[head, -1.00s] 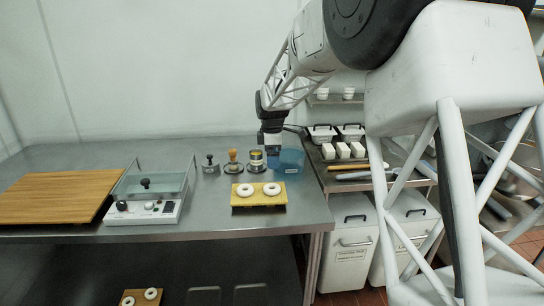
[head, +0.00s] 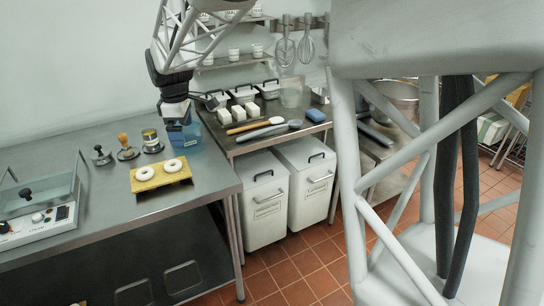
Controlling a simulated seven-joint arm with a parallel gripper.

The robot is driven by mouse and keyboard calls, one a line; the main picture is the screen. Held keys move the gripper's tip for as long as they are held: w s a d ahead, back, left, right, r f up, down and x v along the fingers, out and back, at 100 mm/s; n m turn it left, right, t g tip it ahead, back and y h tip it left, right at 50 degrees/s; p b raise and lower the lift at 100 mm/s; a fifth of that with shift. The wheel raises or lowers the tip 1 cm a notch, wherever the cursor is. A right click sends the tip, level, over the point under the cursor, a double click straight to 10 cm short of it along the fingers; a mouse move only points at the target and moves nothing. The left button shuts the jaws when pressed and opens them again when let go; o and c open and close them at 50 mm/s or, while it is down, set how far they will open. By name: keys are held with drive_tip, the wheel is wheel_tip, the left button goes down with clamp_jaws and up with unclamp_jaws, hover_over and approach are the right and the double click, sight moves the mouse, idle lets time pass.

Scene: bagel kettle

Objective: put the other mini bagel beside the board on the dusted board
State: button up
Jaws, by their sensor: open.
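The dusted board (head: 150,185) is a small yellow board on the steel table, left of the front right corner. Two pale ring-shaped mini bagels lie on it, a left one (head: 144,174) and a right one (head: 173,166). I see no bagel on the table beside this board. My gripper (head: 176,124) points down behind the board, at the blue see-through tub (head: 192,138), and hides part of it. It is open; its fingertips are small and I see nothing held. I cannot tell whether it touches the tub.
A clear-lidded machine (head: 38,217) is at left. Right of the table, a lower counter holds white blocks (head: 238,113), a blue sponge (head: 316,115) and long-handled tools. Bare steel lies around the board.

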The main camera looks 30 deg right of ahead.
drive_tip(key=s+d+r+m, duration=0.1)
drive_tip(key=s+m, duration=0.1)
drive_tip(key=s, duration=0.5)
drive_tip(key=s+d+r+m+t, duration=0.1)
drive_tip(key=s+d+m, duration=0.1)
drive_tip(key=s, duration=0.4)
drive_tip(key=s+d+r+m, duration=0.1)
drive_tip(key=s+r+m, duration=0.15)
drive_tip(key=s, duration=0.45)
drive_tip(key=s+d+f+m, duration=0.1)
drive_tip(key=s+f+m, duration=0.1)
drive_tip(key=s, duration=0.7)
drive_tip(key=s+d+f+m+t, duration=0.1)
drive_tip(key=s+f+m, duration=0.2)
drive_tip(key=s, duration=0.6)
drive_tip(key=shift+d+m, duration=0.15)
drive_tip(key=shift+m, duration=0.7)
drive_tip(key=shift+f, duration=0.1)
